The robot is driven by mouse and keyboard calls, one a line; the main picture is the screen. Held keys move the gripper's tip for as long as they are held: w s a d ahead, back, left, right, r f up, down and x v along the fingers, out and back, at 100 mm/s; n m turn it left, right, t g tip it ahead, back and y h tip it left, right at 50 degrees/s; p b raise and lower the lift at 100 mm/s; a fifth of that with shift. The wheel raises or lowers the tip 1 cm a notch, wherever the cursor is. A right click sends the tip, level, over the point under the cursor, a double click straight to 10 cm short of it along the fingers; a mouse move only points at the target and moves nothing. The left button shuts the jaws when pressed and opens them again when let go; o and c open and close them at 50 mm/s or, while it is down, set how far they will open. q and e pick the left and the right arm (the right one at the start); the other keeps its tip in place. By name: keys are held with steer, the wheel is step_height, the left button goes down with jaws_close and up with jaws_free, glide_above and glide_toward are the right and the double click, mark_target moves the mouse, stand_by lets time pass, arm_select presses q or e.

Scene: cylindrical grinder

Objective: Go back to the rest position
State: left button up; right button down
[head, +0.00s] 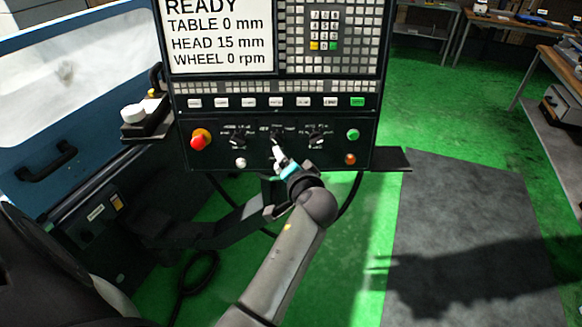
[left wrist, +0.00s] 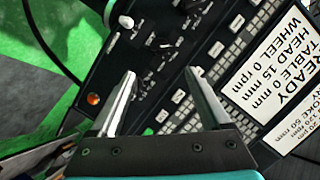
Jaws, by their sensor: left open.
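My left gripper (head: 280,154) is in front of the lower part of the control panel (head: 220,160), close to the middle rotary knob (head: 277,134). In the left wrist view its two fingers (left wrist: 160,73) are spread apart with nothing between them. They point at the panel face, where a rotary knob (left wrist: 163,45) shows beyond the tips. I cannot tell whether the fingers touch the panel. My right gripper is in neither view.
A red emergency stop (head: 201,138) is left of the knobs. The panel screen (head: 217,36) reads READY, TABLE 0 mm, HEAD 15 mm, WHEEL 0 rpm. A blue machine door (head: 75,90) stands left. Green floor and a grey mat (head: 465,220) are open at right; workbenches (head: 560,75) stand beyond.

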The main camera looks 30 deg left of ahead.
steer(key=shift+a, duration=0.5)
arm_select(q)
steer(key=s+d+f+m+g+h+b, duration=0.15)
steer(key=s+d+f+b, duration=0.25)
steer(key=f, duration=1.1)
steer(key=s+d+f+m+g+h+b, duration=0.1)
steer(key=s+d+f+h+b, duration=0.3)
steer(key=f, duration=1)
steer(key=s+d+f+m+g+h+b, duration=0.1)
steer(key=s+d+f+h+b, duration=0.3)
steer(key=f, duration=1.1)
steer(key=s+f+n+g+b, duration=0.1)
steer(key=s+f+b, duration=0.5)
steer(key=s+f, duration=0.6)
steer(key=s+f+n+g+b, duration=0.1)
steer(key=s+f+g+b, duration=0.3)
steer(key=s+f, duration=0.9)
steer(key=s+b, duration=0.2)
steer(key=s, duration=0.5)
steer(key=shift+s+d, duration=0.25)
steer(key=shift+s, duration=0.05)
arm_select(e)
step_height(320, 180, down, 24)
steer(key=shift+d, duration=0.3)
